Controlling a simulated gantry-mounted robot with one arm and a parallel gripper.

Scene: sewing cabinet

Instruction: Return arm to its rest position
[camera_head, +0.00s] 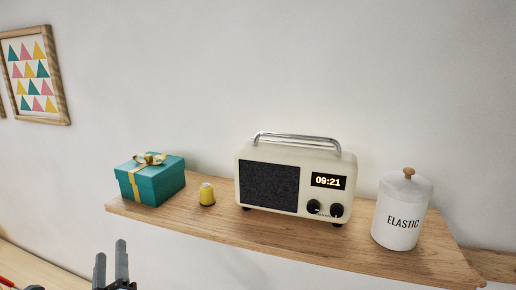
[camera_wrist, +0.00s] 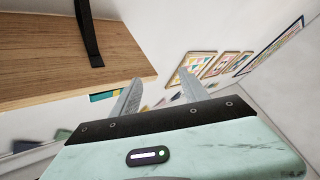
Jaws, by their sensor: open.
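My gripper (camera_head: 111,264) shows at the lower left of the head view, its two grey fingers pointing up. It is in front of and below the left end of the wooden shelf. In the wrist view my gripper (camera_wrist: 160,95) has its two fingers spread apart with nothing between them. It is open and empty. Most of my arm is out of the head view.
A wooden shelf (camera_head: 290,248) holds a teal gift box (camera_head: 158,184), a yellow spool (camera_head: 207,194), a cream radio (camera_head: 290,180) and a white "ELASTIC" jar (camera_head: 401,212). The shelf's edge (camera_wrist: 90,85) is close to my fingers. A framed picture (camera_head: 35,75) hangs at left.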

